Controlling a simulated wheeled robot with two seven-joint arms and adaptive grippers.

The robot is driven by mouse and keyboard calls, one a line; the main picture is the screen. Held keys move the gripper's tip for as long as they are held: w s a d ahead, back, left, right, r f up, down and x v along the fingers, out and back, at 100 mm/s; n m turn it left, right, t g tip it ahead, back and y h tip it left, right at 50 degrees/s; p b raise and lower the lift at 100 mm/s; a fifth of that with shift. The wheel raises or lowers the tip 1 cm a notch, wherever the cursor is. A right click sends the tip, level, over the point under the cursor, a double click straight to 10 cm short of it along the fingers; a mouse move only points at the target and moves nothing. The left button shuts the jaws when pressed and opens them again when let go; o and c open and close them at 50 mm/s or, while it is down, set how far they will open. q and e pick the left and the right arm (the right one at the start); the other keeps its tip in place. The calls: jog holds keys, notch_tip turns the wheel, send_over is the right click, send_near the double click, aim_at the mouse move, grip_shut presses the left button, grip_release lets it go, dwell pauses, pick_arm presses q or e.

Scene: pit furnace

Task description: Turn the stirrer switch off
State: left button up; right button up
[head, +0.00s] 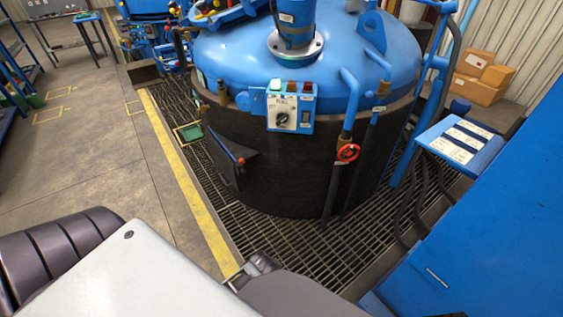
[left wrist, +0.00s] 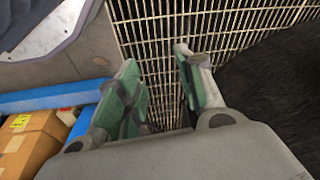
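The control box (head: 291,107) is mounted on the front of the furnace (head: 285,165) in the head view. It has a pale face with a black rotary knob (head: 282,118), a small dark switch (head: 305,117) at its right, and coloured lamps along the top. The labels are too small to read, so I cannot tell which control is the stirrer's or its setting. In the left wrist view my left gripper (left wrist: 157,60) is open and empty, its green-padded fingers apart above the floor grating. It is away from the control box. My right gripper is not in view.
A red valve wheel (head: 347,153) and blue pipes are right of the control box. A lever with a red tip (head: 240,161) is at lower left. Floor grating (head: 270,235) surrounds the furnace. A blue sloped label stand (head: 462,140) and a large blue cabinet (head: 490,230) are at right.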

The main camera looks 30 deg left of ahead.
pick_arm(q)
jog(key=w+a+r+t+y+b, duration=0.1)
jog(key=w+a+r+t+b, duration=0.1)
jog(key=w+r, duration=0.5)
jog(key=w+a+r+t+y+b, duration=0.1)
jog(key=w+a+r, duration=0.15)
jog(key=r, duration=0.85)
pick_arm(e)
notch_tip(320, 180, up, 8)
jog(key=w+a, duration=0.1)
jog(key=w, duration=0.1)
pick_arm(q)
jog(key=w+a+r+m+t+y, duration=0.1)
jog(key=w+a+r+t, duration=0.4)
jog(key=w+r, duration=0.5)
jog(key=w+a+r+m+t+y+b, duration=0.1)
jog(key=w+a+r+t+y, duration=0.3)
jog(key=w+a+r, duration=0.4)
notch_tip(320, 180, up, 2)
jog(key=shift+w+r+t, duration=0.15)
jog(key=shift+w+t, duration=0.75)
jog(key=shift+w, duration=0.15)
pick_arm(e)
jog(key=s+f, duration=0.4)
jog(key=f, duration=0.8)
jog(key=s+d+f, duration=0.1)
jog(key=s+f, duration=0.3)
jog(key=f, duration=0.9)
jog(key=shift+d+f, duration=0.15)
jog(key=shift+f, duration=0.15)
